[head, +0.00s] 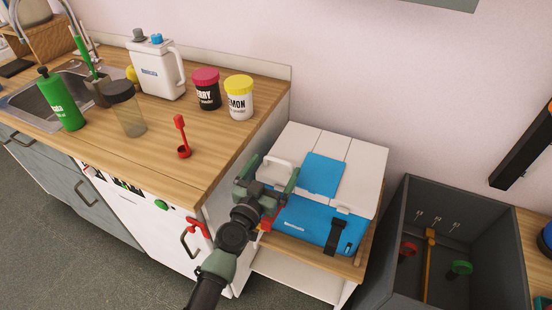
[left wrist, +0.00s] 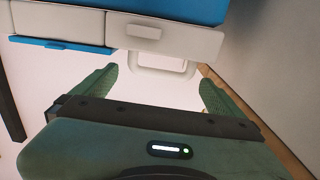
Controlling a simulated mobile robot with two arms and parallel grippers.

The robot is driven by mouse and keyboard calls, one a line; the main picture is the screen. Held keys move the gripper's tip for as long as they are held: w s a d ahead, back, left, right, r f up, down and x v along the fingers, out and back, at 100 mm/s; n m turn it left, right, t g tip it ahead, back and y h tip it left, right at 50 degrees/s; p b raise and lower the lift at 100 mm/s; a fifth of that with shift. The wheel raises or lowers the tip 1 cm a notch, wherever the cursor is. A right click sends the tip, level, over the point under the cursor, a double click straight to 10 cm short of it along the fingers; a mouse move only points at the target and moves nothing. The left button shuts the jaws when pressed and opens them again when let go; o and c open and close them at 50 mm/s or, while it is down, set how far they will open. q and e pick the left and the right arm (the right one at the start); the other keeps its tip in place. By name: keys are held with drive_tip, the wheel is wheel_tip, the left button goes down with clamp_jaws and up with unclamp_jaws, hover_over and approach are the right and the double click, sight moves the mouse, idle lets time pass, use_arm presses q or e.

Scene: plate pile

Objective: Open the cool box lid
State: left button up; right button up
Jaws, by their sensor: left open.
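The cool box (head: 310,222) has a blue body and a white lid (head: 365,160) with a blue panel on top. It stands on a low wooden-topped unit right of the counter, and its lid looks shut. A white looped handle (head: 275,163) is at the left side of the box; it also shows in the left wrist view (left wrist: 162,71). My left gripper (head: 268,174) is open beside the handle. In the left wrist view, the handle lies ahead of and between the fingertips (left wrist: 158,82), with no clear grip on it. My right gripper is out of view.
The wooden counter (head: 215,140) on the left carries a white jug (head: 155,72), two powder tubs (head: 206,92), a clear jar (head: 127,112) and a red scoop (head: 182,145). A deep dark grey bin (head: 470,205) stands close on the right.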

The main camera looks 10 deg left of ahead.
sight(279, 161)
use_arm(q)
drive_tip(key=x, duration=0.2)
drive_tip(key=shift+w+d, duration=0.1)
drive_tip(key=shift+w, duration=0.25)
drive_tip(key=shift+w+d, duration=0.15)
drive_tip(key=shift+w, duration=0.35)
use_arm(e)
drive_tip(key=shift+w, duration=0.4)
